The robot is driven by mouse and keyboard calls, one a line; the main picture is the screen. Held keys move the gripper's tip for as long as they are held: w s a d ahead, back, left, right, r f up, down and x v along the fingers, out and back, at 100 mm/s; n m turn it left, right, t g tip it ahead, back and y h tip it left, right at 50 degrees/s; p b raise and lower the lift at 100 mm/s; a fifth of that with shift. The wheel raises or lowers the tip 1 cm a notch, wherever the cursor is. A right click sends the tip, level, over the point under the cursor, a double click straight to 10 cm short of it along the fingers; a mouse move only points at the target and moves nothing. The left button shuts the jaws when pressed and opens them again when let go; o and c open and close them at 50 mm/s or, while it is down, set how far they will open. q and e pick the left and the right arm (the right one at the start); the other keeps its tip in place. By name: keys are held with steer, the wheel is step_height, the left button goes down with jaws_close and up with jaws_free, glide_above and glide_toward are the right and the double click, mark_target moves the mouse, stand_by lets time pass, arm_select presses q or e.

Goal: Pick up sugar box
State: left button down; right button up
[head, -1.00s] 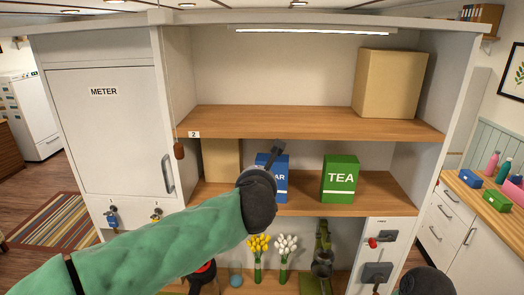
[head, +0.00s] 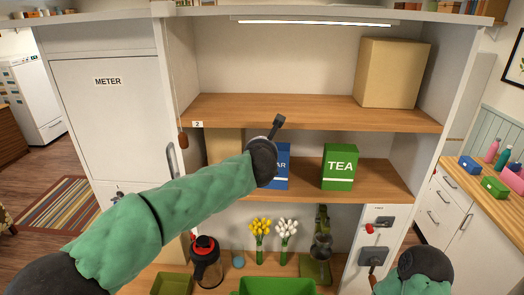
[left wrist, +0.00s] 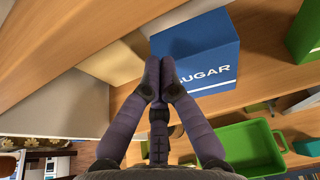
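The blue sugar box (head: 282,167) stands upright on the middle shelf, left of the green tea box (head: 340,167). My left wrist hides its left part in the head view. In the left wrist view the sugar box (left wrist: 196,58) shows its blue top and the SUGAR label. My left gripper (left wrist: 160,62) has its two fingers together with nothing seen between them, over the left part of the box in that view; whether they touch it I cannot tell. In the head view the left gripper (head: 277,124) shows above the box. Only part of my right arm shows, at the lower right.
A cardboard box (head: 392,73) stands on the upper shelf (head: 290,112), whose front edge is above the sugar box. Another carton (head: 224,146) is behind my left arm.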

arm_select(q)
steer(key=shift+w+f, duration=0.95)
steer(key=shift+w, duration=0.05)
arm_select(e)
steer(key=shift+s+r, duration=0.1)
steer(key=shift+r, duration=0.2)
arm_select(q)
steer(key=shift+f, duration=0.15)
steer(key=shift+d+f, duration=0.1)
steer(key=s+f+t+b, duration=0.2)
steer(key=s+t+b, duration=0.4)
steer(key=b, duration=2.8)
steer(key=s, duration=0.3)
steer(key=shift+f+t, duration=0.2)
steer(key=shift+t, duration=0.2)
arm_select(e)
step_height(320, 180, down, 34)
